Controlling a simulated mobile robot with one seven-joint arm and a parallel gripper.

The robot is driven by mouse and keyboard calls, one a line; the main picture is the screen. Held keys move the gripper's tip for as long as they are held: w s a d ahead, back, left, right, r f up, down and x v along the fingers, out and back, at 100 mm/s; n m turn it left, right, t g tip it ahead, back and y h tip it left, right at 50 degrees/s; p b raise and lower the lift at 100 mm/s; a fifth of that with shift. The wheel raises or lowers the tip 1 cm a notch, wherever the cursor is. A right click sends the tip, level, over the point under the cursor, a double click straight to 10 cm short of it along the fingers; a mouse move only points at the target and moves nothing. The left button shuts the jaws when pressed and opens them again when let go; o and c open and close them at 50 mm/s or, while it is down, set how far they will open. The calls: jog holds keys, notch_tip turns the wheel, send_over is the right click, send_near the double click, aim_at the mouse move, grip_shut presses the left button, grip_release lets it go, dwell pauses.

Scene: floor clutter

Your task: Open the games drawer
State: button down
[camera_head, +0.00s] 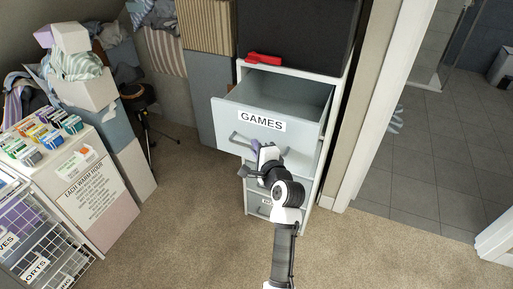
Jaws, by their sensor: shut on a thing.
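The games drawer (226,113), light grey with a white "GAMES" label, is pulled well out of a white drawer cabinet (311,186). Its inside shows from above and looks empty where I can see it. A grey bar handle (239,141) runs across the drawer front below the label. My gripper (259,151) is at the right part of this handle and is shut on it. My gripper and wrist hide that part of the handle and some of the lower drawers.
A red object (264,58) lies on the cabinet top beside a large black box (297,32). Bins, boxes and a labelled stand (95,190) fill the left. Carpet (190,225) in front is clear. A doorway to a tiled floor (425,165) is at right.

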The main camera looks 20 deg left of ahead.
jog(key=c, duration=1.5)
grip_release()
jog(key=b+v, duration=0.3)
jog(key=v, duration=1.1)
